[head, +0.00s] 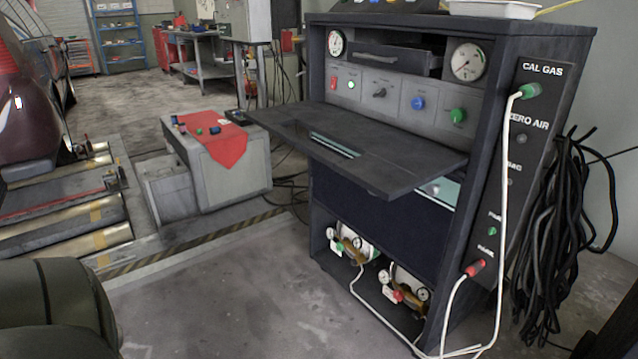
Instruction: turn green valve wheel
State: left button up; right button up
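A small green valve wheel (340,247) is on the regulator of the rear gas cylinder (362,246), low in the open bottom of the dark cabinet (380,205). Pressure gauges sit close beside it. A second cylinder (410,281) lies nearer, with a red valve wheel (398,296) and its own gauges. A round green knob (457,115) is also on the cabinet's upper panel, and a green fitting (530,90) is on its side by the CAL GAS label. Neither of my grippers is in view.
A fold-down shelf (400,165) juts from the cabinet above the cylinders. A white hose (500,200) runs down the side to the floor. Black cables (550,230) hang at right. A grey box with a red cloth (222,147) stands left. The floor (240,300) before the cabinet is clear.

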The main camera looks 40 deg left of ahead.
aim_at(340, 246)
jog(key=u, duration=1.2)
